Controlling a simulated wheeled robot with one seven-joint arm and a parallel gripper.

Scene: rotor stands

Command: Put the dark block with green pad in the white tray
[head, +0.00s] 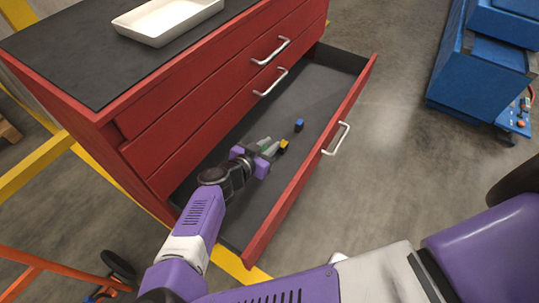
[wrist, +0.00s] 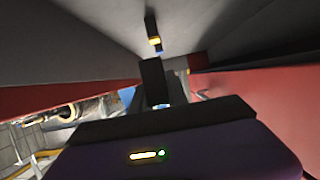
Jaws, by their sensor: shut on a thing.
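My gripper (head: 272,144) is down inside the open drawer, its two pale fingers pointing to the upper right. It is shut on what appears to be the dark block with green pad. Its green pad cannot be made out clearly in either view, and the fingers hide most of it. The wrist view shows dark shapes in front of my purple gripper body. The white tray (head: 147,38) lies on the dark top of the red cabinet, higher than the drawer and at the upper left. It looks empty.
A block with a yellow pad (head: 283,144) is close beside the fingertips; it also shows in the wrist view (wrist: 154,41). A blue-topped block (head: 299,125) lies farther right. The red drawer front (head: 315,160) stands beside my gripper. Blue equipment (head: 475,75) stands at right.

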